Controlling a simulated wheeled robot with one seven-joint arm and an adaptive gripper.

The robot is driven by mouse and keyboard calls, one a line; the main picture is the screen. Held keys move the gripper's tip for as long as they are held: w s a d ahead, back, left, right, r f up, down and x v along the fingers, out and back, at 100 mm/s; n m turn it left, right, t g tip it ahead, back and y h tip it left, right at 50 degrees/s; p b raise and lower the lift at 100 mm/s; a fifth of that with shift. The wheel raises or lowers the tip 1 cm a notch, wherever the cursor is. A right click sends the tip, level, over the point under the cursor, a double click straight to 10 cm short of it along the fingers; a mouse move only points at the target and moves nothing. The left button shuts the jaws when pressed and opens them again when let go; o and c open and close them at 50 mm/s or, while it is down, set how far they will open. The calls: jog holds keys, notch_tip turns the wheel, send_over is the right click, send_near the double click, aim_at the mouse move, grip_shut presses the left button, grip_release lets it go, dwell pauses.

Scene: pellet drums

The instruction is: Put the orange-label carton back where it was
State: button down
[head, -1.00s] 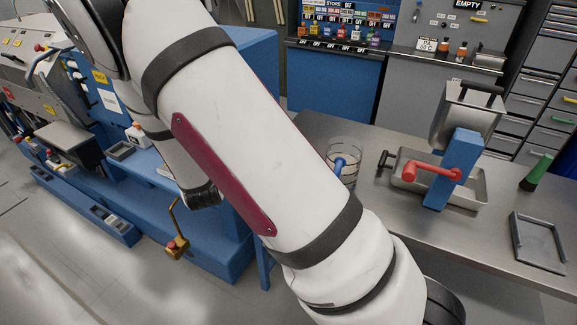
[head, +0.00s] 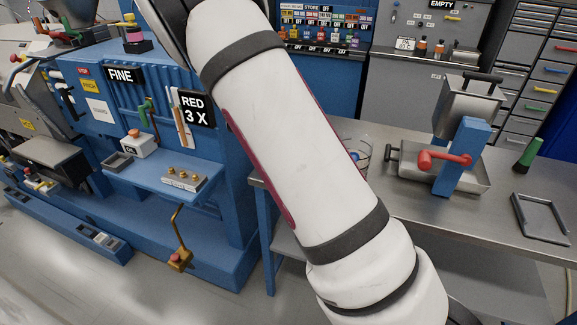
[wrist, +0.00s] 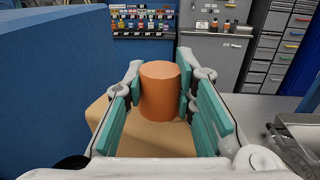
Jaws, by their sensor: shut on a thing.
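In the wrist view my gripper (wrist: 160,76) has its two teal-padded fingers on either side of an upright orange cylinder (wrist: 160,92), shut on it. A tan, cardboard-like block (wrist: 150,140) spreads just below the cylinder and between the fingers. The two look like parts of the orange-label carton, the cylinder standing on its top, but no printed label can be made out. In the head view my arm crosses the middle, and neither my gripper nor the carton shows there.
A blue store shelf (head: 322,75) with small labelled items stands at the back. A steel bench (head: 400,212) at right holds a tray (head: 470,172), a blue stand with red handle (head: 445,158) and a grey frame (head: 540,218). A blue machine marked FINE (head: 123,75) stands left.

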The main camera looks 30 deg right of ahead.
jog(key=d, duration=0.2)
jog(key=d+r+g, duration=0.1)
jog(key=shift+w+d+m+h, duration=0.15)
jog(key=shift+w+m+h, duration=0.1)
jog(key=shift+m+h, duration=0.15)
notch_tip(320, 180, down, 10)
jog(key=shift+r+p, duration=0.2)
jog(key=shift+p, duration=0.1)
jog(key=shift+d+f, duration=0.1)
jog(key=c, duration=1.3)
grip_release()
